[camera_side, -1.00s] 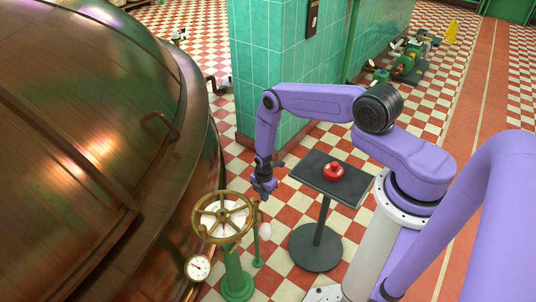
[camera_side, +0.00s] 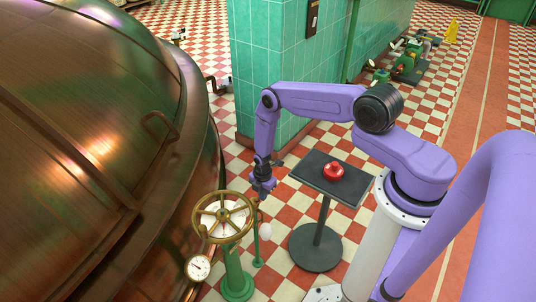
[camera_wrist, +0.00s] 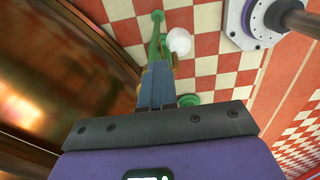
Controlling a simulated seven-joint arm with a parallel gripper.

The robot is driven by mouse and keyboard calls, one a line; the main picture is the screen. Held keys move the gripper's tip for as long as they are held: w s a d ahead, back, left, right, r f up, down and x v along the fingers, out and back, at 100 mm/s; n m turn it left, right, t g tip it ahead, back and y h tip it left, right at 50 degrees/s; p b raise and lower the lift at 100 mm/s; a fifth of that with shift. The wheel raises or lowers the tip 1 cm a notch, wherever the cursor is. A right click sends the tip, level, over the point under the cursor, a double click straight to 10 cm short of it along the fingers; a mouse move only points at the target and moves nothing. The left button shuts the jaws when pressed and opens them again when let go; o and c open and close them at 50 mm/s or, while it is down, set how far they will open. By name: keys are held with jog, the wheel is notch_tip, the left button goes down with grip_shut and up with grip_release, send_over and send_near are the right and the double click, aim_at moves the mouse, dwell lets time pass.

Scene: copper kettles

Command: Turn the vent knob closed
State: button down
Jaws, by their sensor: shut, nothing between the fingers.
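A red round knob (camera_side: 334,170) sits on top of a black pedestal table (camera_side: 312,178). A brass spoked handwheel (camera_side: 222,216) stands on a green post beside the big copper kettle. Neither carries a label I can read, so I cannot tell which is the vent knob. My gripper (camera_side: 262,193) points down, above and to the right of the handwheel in the side view, and left of the red knob, apart from it. In the wrist view its fingers (camera_wrist: 157,70) are together with nothing between them. Bits of brass show behind the fingers there, mostly hidden.
The copper kettle (camera_side: 90,150) fills the left side. A round gauge (camera_side: 198,267) is beside the green post (camera_side: 235,275). A white ball on a thin green stem (camera_side: 265,231) stands right of the wheel. A green tiled pillar (camera_side: 270,60) rises behind my arm.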

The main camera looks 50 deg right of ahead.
jog(key=shift+s+d+r, duration=0.1)
jog(key=shift+r, duration=1.4)
jog(key=shift+s+d+r, duration=0.1)
jog(key=shift+r, duration=1.35)
